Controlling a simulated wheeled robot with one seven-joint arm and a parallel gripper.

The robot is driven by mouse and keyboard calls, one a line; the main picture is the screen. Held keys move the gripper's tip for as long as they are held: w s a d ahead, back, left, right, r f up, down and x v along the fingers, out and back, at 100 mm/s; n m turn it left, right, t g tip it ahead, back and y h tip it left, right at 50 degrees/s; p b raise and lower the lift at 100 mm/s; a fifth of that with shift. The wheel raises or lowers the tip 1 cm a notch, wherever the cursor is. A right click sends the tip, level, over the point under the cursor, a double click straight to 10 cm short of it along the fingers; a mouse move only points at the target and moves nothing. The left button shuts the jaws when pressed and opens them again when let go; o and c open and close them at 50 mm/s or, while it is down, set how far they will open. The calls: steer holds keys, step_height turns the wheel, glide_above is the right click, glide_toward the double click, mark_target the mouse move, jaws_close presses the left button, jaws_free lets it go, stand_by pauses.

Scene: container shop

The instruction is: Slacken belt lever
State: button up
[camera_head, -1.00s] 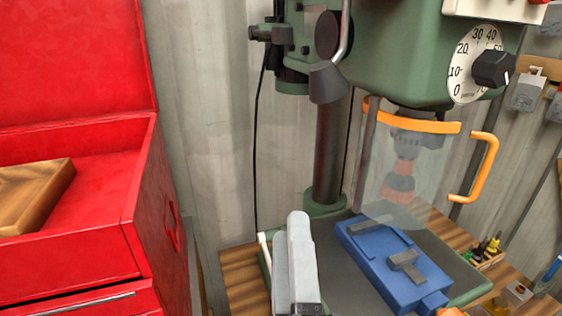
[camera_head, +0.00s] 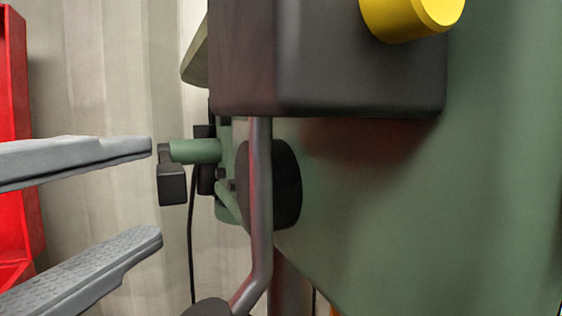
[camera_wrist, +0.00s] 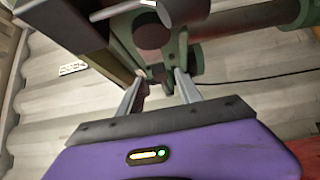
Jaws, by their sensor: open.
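A short green rod (camera_head: 195,151) with a small black block (camera_head: 172,183) hanging at its end sticks out to the left of the green drill press (camera_head: 400,220); it looks like the belt lever. My gripper (camera_head: 156,189) comes in from the left with its two grey fingers wide apart, one above and one below the block's height. The fingertips end close to the block; whether they touch or overlap it, I cannot tell. In the wrist view my gripper (camera_wrist: 160,88) is open, with a small dark block (camera_wrist: 158,73) showing between the fingertips.
A bent metal handle (camera_head: 261,200) and a round black hub (camera_head: 275,185) are right of the lever. A dark box with a yellow knob (camera_head: 412,15) fills the top. A red cabinet (camera_head: 15,150) is far left. A black cable hangs below the lever.

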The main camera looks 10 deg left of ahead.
mark_target(167, 165)
steer(key=w+d+p, duration=0.1)
steer(key=w+p, duration=0.1)
steer(key=w, duration=0.5)
steer(key=shift+w, duration=0.35)
steer(key=shift+c, duration=0.2)
jaws_close()
stand_by(1.1)
